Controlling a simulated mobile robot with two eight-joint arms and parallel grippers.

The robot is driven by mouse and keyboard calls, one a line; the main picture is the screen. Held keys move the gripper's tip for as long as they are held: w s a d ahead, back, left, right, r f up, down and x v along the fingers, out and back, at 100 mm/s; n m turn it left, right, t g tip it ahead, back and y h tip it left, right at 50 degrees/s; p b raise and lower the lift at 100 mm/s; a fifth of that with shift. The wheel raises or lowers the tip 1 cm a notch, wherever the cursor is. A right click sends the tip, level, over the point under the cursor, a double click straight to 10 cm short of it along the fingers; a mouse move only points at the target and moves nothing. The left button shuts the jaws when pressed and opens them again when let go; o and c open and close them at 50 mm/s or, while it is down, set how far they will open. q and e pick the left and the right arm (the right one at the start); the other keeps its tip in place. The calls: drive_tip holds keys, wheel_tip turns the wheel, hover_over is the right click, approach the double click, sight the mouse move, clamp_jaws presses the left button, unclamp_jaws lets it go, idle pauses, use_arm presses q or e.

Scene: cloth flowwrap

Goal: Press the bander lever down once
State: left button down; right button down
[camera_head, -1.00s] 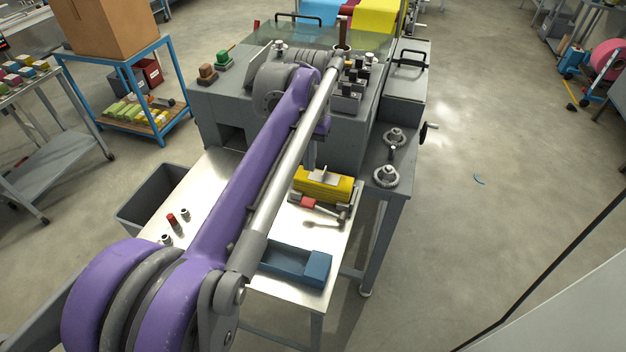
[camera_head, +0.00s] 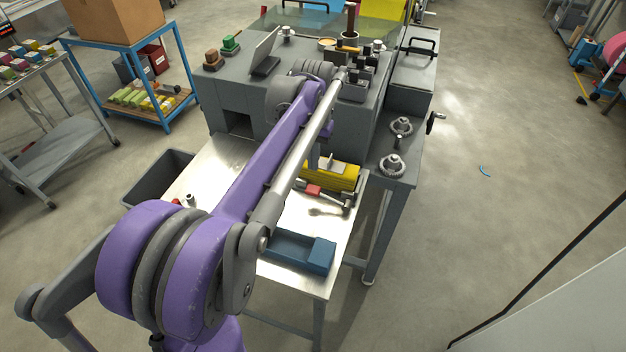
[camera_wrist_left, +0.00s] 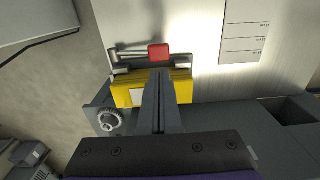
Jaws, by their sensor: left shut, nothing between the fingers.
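The bander sits on the bright steel table (camera_head: 340,225), with a yellow stack (camera_head: 335,176) in it. The lever, with its red grip (camera_head: 313,190), lies on the near side of the stack; the red grip also shows in the left wrist view (camera_wrist_left: 158,52). My left gripper (camera_head: 315,158) is above the bander, mostly hidden behind my own arm in the head view. In the left wrist view its fingers (camera_wrist_left: 159,75) are shut and empty, over the yellow stack with tips just short of the red grip. I cannot tell the height gap. My right gripper is not in view.
The grey machine (camera_head: 215,90) stands behind, with a side ledge of knobs (camera_head: 393,165). A dark bin (camera_head: 155,178) is left of the table.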

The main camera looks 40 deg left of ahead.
sight(308, 186)
use_arm(q)
wheel_tip(308, 186, down, 7)
drive_tip(key=shift+f, duration=0.2)
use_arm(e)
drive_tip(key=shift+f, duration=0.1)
